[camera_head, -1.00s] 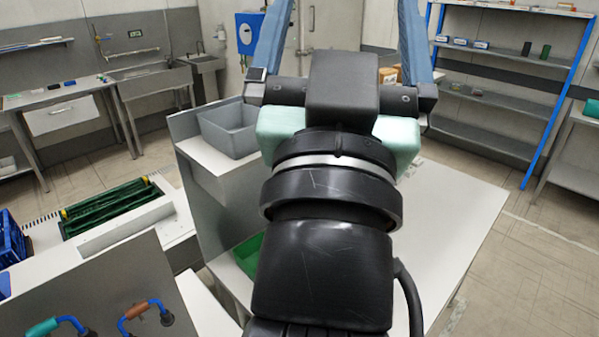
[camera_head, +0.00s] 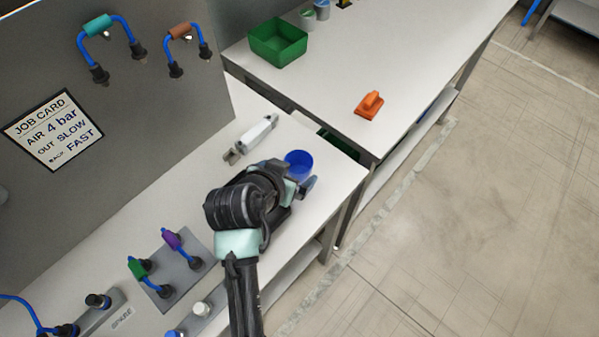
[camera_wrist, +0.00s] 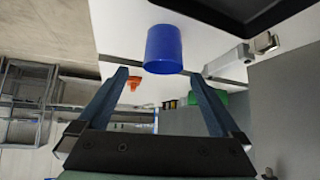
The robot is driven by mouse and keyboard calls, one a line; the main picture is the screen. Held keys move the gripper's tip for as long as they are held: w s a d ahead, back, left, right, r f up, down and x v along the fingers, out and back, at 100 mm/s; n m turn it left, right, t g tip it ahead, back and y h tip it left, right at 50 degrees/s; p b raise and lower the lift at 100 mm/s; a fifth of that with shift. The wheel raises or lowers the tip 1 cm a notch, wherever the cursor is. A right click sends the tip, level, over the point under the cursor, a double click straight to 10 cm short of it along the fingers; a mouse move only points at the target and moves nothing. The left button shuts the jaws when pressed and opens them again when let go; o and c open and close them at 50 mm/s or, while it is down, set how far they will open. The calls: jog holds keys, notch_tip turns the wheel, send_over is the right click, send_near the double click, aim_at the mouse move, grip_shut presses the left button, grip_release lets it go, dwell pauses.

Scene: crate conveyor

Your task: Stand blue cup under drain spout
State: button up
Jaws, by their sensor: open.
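The blue cup (camera_head: 298,163) stands upright on the white bench near its right edge, its open top showing in the head view. My gripper (camera_head: 301,185) is open right beside the cup, low over the bench. In the wrist view, which appears upside down, the cup (camera_wrist: 163,48) lies in line with the gap between my open fingers (camera_wrist: 160,74), around their tips. I cannot tell whether the fingers touch it. A pale cylindrical unit with a grey end fitting (camera_head: 256,138) lies just beyond the cup; I cannot tell whether it carries the drain spout.
A grey panel with a job card (camera_head: 53,130) and hose loops borders the bench at left. A plate with green and purple hose couplings (camera_head: 168,265) lies nearer. The farther table holds a green bin (camera_head: 278,43) and an orange block (camera_head: 369,105). Floor at right is clear.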

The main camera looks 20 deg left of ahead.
aim_at(303, 161)
jog(key=shift+a+x, duration=0.15)
jog(key=shift+x, duration=2.3)
jog(key=shift+a+x, duration=0.2)
jog(key=shift+x, duration=2.25)
jog(key=shift+r, duration=0.1)
jog(key=c, duration=1.3)
